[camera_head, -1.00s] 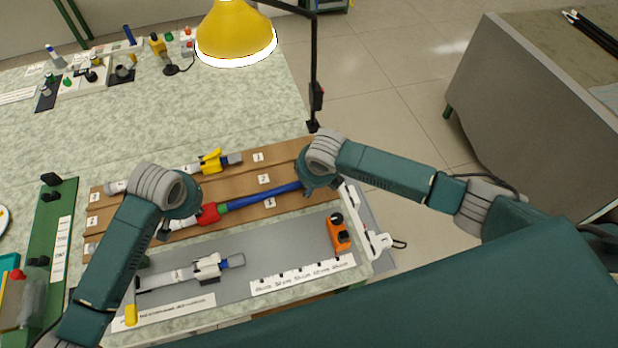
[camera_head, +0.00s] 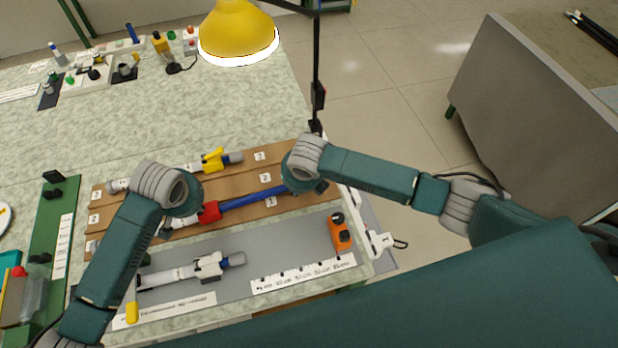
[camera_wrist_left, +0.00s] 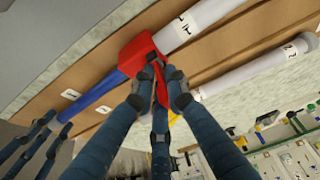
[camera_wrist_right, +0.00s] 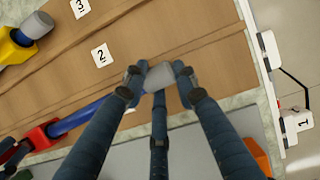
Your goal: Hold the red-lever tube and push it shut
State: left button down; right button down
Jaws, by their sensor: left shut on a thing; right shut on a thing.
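The red-lever tube lies along the brown grooved board (camera_head: 275,157), with its red lever and collar (camera_head: 209,211) in the middle and its blue inner section (camera_head: 248,200) reaching right. Its white section (camera_wrist_left: 190,22) shows beyond the collar in the left wrist view. My left gripper (camera_wrist_left: 157,86) is shut on the tube at the red lever and collar. My right gripper (camera_wrist_right: 158,82) is shut on the grey end cap (camera_wrist_right: 159,73) of the blue section. In the head view both sets of fingertips are largely hidden by my wrists.
A yellow-lever tube (camera_head: 213,162) lies behind on the board. A white-lever tube (camera_head: 208,267) lies in front on the grey mat, near an orange device (camera_head: 339,233) and a marked ruler strip (camera_head: 300,275). A yellow lamp (camera_head: 238,35) stands behind.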

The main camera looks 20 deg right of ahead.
aim_at(249, 198)
jog(key=a, duration=0.9)
jog(key=s+a, duration=0.1)
jog(key=a, duration=0.3)
jog(key=shift+a+r, duration=0.1)
jog(key=shift+a, duration=0.3)
jog(key=c, duration=1.2)
grip_release()
jog(key=v, duration=1.2)
